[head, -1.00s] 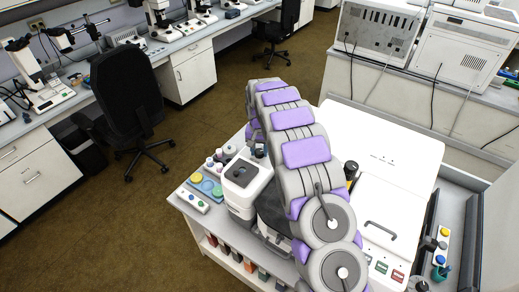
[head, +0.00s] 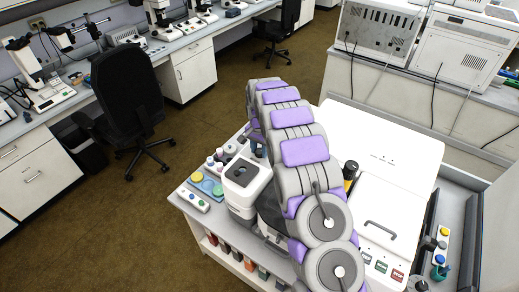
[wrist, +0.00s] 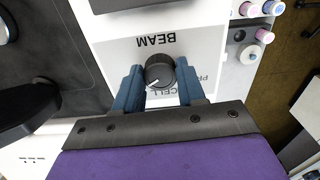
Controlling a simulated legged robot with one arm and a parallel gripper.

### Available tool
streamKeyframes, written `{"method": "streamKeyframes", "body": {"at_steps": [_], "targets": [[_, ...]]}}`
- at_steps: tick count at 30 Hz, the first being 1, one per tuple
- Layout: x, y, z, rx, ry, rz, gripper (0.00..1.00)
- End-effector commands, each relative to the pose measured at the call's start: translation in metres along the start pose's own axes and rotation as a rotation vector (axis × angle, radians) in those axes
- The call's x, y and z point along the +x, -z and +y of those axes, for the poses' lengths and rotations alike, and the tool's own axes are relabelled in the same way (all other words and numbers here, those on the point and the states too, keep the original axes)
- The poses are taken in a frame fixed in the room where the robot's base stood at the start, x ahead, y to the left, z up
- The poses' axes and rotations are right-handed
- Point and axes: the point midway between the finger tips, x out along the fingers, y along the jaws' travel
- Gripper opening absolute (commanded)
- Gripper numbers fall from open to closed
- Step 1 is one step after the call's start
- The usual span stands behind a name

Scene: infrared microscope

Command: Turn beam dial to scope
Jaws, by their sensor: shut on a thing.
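The beam dial (wrist: 161,66) is a black ribbed knob with a white pointer line on a white panel. The word BEAM reads upside down above it in the wrist view. The pointer line sits at the dial's lower left in that view. My gripper (wrist: 158,74) has its blue fingers on either side of the dial and is shut on it. In the head view, my arm hides the dial and most of the panel.
A white instrument cover with a handle (head: 380,229) fills the right of the bench. A white-topped box unit (head: 246,175) and a tray with coloured caps (head: 206,184) stand left of my arm. Small bottles (wrist: 252,53) stand beside the panel.

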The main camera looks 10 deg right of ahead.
Motion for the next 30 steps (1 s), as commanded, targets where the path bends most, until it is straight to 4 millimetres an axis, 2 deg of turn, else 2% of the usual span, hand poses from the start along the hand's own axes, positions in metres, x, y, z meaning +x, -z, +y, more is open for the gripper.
{"method": "streamKeyframes", "body": {"at_steps": [6, 7, 14, 23, 26, 30], "targets": [[-0.001, 0.001, -0.001, 0.000, 0.005, 0.005, 0.09], [-0.001, 0.001, -0.001, 0.000, 0.005, 0.005, 0.41], [-0.001, 0.000, 0.000, -0.001, 0.003, 0.003, 0.64], [-0.003, -0.001, 0.001, -0.001, 0.002, 0.002, 0.65], [-0.011, -0.001, 0.001, -0.001, 0.002, 0.002, 0.65], [-0.034, -0.001, 0.000, -0.001, 0.004, 0.005, 0.65]]}}
